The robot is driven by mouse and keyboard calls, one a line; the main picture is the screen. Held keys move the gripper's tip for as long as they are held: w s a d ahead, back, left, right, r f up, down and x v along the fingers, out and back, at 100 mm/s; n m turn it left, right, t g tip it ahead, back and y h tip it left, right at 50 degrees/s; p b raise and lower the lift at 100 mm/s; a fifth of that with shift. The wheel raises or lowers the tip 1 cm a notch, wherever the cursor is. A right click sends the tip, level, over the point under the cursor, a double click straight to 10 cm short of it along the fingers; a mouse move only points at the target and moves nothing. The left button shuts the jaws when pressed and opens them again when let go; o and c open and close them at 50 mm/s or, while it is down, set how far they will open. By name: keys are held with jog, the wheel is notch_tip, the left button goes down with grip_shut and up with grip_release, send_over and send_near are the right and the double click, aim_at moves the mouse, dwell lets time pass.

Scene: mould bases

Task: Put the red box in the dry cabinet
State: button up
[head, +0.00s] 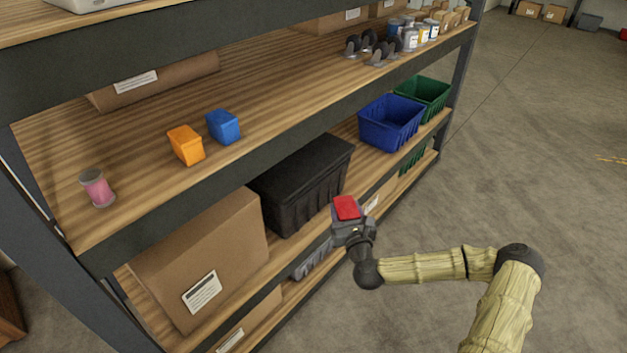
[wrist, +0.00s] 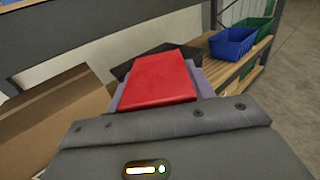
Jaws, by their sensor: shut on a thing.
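The red box (head: 346,207) is held in my gripper (head: 350,218), out in front of the shelving unit. In the wrist view the red box (wrist: 159,80) lies between the fingers, its flat top face toward the camera. My gripper is shut on it. The box is clear of the shelves, with the black bin behind it. No dry cabinet can be made out in either view.
Below stand a large carton (head: 205,255), a black bin (head: 305,185), a blue bin (head: 391,124) and a green bin (head: 428,92). The floor at right is open.

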jog(key=s+d+f+m+h, duration=0.2)
jog(key=s+d+f+h, duration=0.1)
jog(key=s+d+f, duration=0.4)
notch_tip(320, 180, down, 4)
jog(key=shift+s+r+m+h+b, duration=0.2)
jog(key=shift+s+m+h+b, duration=0.1)
jog(key=shift+s+h+b, duration=0.15)
jog(key=shift+d, duration=0.15)
